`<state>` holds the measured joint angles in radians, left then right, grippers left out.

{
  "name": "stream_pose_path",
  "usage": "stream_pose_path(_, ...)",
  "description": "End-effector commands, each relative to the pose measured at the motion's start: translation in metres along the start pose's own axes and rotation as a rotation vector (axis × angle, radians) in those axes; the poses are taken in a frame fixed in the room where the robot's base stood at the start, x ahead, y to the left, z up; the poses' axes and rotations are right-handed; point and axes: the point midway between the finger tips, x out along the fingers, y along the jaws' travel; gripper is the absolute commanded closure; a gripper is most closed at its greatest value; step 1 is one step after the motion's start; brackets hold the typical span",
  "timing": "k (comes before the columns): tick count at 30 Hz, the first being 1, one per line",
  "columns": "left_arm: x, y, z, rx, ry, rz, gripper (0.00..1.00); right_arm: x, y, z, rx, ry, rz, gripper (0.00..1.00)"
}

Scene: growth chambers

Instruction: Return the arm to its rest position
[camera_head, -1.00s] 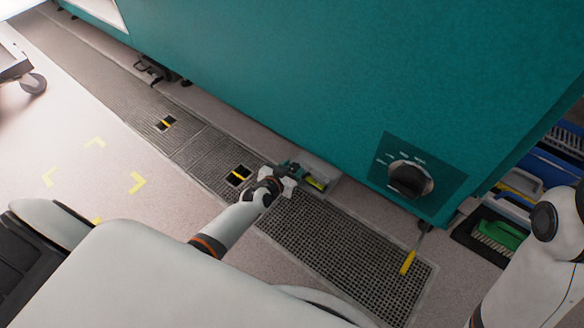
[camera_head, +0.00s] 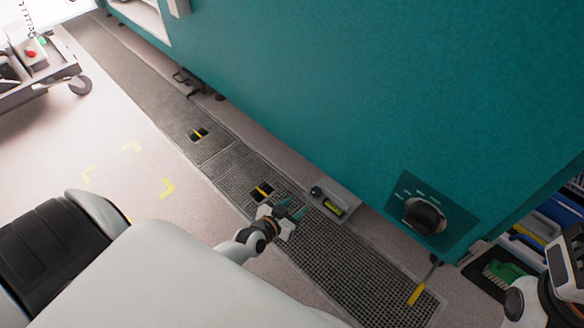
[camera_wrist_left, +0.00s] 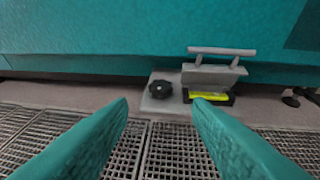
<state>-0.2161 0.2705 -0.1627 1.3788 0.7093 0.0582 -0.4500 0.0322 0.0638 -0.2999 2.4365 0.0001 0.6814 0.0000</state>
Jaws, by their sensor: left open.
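My left gripper (camera_head: 291,211) is open and empty above the floor grating (camera_head: 330,255). In the left wrist view its two teal fingers (camera_wrist_left: 160,105) stand wide apart with nothing between them. Beyond the fingertips, at the foot of the teal chamber (camera_head: 330,90), is a small grey plate with a black knob (camera_wrist_left: 160,89) and a grey hinged lid (camera_wrist_left: 214,74) standing up over a yellow-green part (camera_wrist_left: 211,96). My right arm shows at the lower right edge; its fingertips cannot be made out.
The chamber wall bears a black dial (camera_head: 424,214). A yellow-handled tool (camera_head: 416,294) lies near the grating's right end. A green brush (camera_head: 503,272) and blue crates stand at right. A wheeled cart (camera_head: 40,75) stands far left. Pale floor with yellow corner marks (camera_head: 167,188) is clear at left.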

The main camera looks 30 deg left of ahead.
Motion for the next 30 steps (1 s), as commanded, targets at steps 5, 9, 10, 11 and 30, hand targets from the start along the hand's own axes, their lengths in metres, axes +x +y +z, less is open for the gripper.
stream_pose_path(5, -0.008, 0.000, 0.000, 0.001, 0.000, 0.000, 0.55, -0.002, 0.000, 0.000, 0.002, 0.012, -0.005, 0.64)
stream_pose_path(9, -0.008, 0.000, 0.000, 0.001, -0.001, 0.000, 0.55, -0.003, 0.000, 0.000, 0.002, 0.011, -0.004, 0.64)
stream_pose_path(10, -0.008, 0.000, 0.000, 0.001, -0.001, 0.000, 0.55, -0.003, 0.000, 0.000, 0.002, 0.011, -0.004, 0.64)
stream_pose_path(11, -0.008, 0.000, 0.000, 0.001, -0.001, 0.000, 0.55, -0.003, 0.000, 0.000, 0.002, 0.011, -0.004, 0.64)
stream_pose_path(30, -0.042, -0.055, 0.161, -0.013, -0.428, -0.039, 0.55, -0.007, -0.001, -0.001, 0.008, 0.063, -0.024, 0.64)
